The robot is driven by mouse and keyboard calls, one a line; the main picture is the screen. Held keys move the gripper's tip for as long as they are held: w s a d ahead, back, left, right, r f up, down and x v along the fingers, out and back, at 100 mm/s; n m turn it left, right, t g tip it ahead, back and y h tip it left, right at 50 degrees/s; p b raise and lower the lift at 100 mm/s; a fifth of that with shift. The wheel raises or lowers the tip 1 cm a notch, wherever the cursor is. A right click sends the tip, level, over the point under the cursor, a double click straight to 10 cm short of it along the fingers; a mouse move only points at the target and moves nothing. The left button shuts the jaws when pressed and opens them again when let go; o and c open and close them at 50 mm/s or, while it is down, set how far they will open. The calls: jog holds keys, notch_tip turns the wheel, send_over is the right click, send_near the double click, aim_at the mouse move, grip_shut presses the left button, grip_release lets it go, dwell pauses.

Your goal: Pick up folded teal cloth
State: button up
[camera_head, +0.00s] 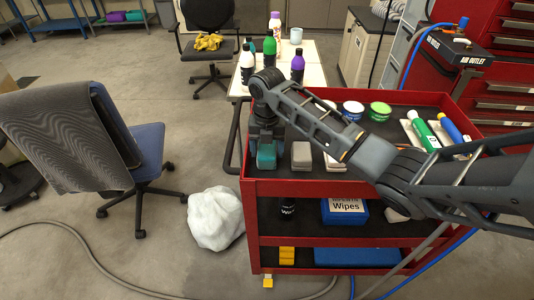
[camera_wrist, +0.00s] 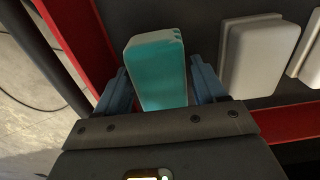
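A teal, block-shaped folded thing (camera_wrist: 160,75) with a paler top edge stands between my fingers in the wrist view; it looks like the folded teal cloth. In the head view it shows as a teal patch (camera_head: 266,156) at the red cart's front left corner. My gripper (camera_wrist: 163,90) points down over it, with one blue finger on each side. A narrow gap shows by the right finger, so the fingers look open around it. My gripper (camera_head: 265,150) hides part of it in the head view.
Pale grey blocks (camera_head: 302,155) lie just right of it on the red cart's (camera_head: 345,187) dark top. Round tins (camera_head: 353,110) and bottles (camera_head: 425,130) are farther right. A white table (camera_head: 312,72) with bottles stands behind. A chair (camera_head: 75,140) and a white bag (camera_head: 215,218) are left.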

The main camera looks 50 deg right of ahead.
aim_at(269, 146)
jog(key=c, duration=0.6)
jog(key=shift+c, duration=0.2)
jog(key=shift+r, duration=0.15)
jog(key=shift+r, duration=0.25)
jog(key=r, duration=0.2)
jog(key=r+b, duration=0.1)
jog(key=shift+d+r, duration=0.25)
jog(key=shift+r, duration=0.05)
jog(key=s+d+r+b, duration=0.1)
jog(key=s+d+r, duration=0.2)
jog(key=d+r, duration=0.3)
jog(key=d, duration=0.4)
jog(key=shift+d+r, duration=0.3)
jog(key=shift+d, duration=0.05)
